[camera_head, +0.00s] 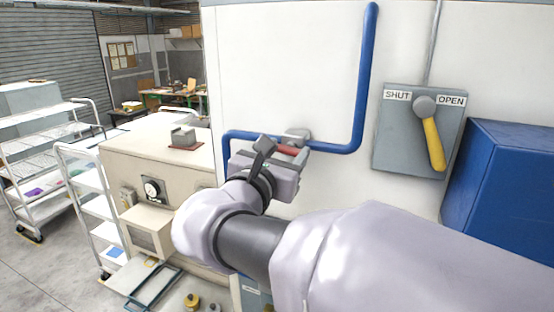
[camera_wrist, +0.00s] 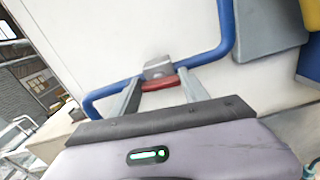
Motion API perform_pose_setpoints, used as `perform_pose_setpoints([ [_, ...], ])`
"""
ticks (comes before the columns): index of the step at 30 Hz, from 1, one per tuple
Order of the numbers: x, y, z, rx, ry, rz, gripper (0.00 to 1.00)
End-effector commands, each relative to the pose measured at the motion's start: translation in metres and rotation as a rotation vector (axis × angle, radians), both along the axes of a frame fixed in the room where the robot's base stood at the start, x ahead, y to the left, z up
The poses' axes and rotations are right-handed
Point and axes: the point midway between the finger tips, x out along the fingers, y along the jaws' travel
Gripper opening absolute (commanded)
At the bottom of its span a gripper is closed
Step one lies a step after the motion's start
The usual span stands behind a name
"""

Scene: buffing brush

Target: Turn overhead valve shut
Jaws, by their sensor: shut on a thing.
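A valve with a grey body (camera_head: 297,134) and a red handle (camera_head: 288,150) sits on the blue pipe (camera_head: 365,80) against the white wall panel. The red handle lies crosswise between my fingers in the wrist view (camera_wrist: 160,83), with the grey body (camera_wrist: 157,68) just beyond it. My gripper (camera_head: 282,157) is shut on the red handle, one finger at each end. The gripper partly hides the handle in the head view.
A grey plate (camera_head: 390,150) marked SHUT and OPEN carries a yellow lever (camera_head: 432,143) pointing down, slightly right. A blue box (camera_head: 505,185) stands at right. A beige machine (camera_head: 155,165) and white trolleys (camera_head: 85,185) stand at left.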

Motion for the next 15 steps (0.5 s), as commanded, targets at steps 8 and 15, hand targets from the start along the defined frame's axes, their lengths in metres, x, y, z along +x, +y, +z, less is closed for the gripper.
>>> perform_pose_setpoints([
  [8, -0.0003, -0.0011, -0.0078, 0.222, -0.094, 0.001, 0.12],
  [15, -0.0007, -0.0018, -0.0075, 0.432, -0.180, 0.000, 0.12],
])
